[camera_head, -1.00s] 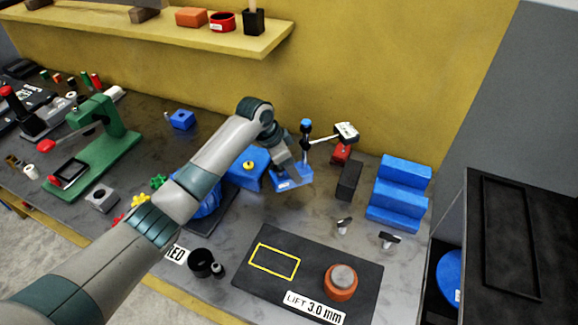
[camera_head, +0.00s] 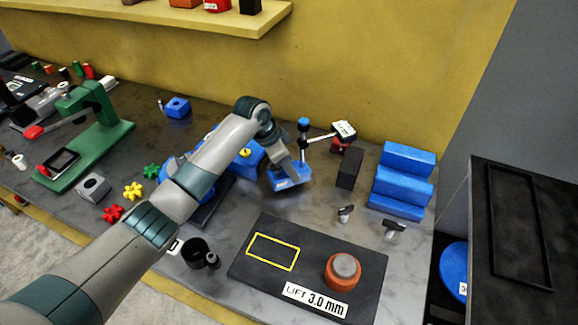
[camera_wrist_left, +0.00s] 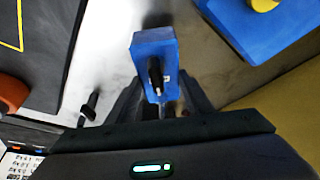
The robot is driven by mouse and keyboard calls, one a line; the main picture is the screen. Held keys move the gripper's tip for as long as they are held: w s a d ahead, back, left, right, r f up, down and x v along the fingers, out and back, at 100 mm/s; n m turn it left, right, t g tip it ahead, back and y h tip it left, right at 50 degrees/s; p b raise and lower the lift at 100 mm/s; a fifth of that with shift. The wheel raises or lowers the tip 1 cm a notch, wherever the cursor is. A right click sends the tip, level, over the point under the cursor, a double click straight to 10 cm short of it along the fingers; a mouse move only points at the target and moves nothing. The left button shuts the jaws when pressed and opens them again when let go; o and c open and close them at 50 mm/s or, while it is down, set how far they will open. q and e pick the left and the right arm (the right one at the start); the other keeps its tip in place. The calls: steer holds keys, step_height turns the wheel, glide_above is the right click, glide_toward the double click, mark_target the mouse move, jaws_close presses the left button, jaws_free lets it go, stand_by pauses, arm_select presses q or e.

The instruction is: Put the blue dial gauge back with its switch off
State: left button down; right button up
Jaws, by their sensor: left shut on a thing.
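The blue dial gauge has a blue block base (camera_head: 292,180), a dark post (camera_head: 304,143) with a blue top, and a thin arm to a white-faced dial (camera_head: 344,131). My left gripper (camera_head: 291,171) is shut on the blue base from above. In the left wrist view, the base (camera_wrist_left: 150,45) sits at the tips of my left gripper (camera_wrist_left: 160,98), with a small black switch lever (camera_wrist_left: 155,75) on its near face. I cannot tell the switch setting. The post and dial are outside that view. Whether the base touches the bench is unclear. My right gripper is not in view.
A dark plate (camera_head: 308,270) with a yellow outline and an orange-and-grey round piece (camera_head: 343,271) lies in front. Blue steps (camera_head: 403,180) and a black block (camera_head: 349,168) stand right of the gauge. A yellow-knobbed blue block (camera_head: 250,154) is left of it.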

arm_select(q)
steer(key=shift+f+b, duration=0.5)
steer(key=shift+f, duration=0.15)
steer(key=shift+f, duration=0.15)
steer(key=shift+f, duration=0.4)
stand_by(0.5)
steer(key=c, duration=0.8)
jaws_free()
steer(key=shift+s+f, duration=0.1)
steer(key=shift+f, duration=0.05)
steer(key=b+v, duration=0.4)
steer(key=v, duration=1.3)
steer(key=shift+s+a+r+b, duration=0.1)
steer(key=shift+a+r+b, duration=0.05)
steer(key=shift+r+b, duration=0.15)
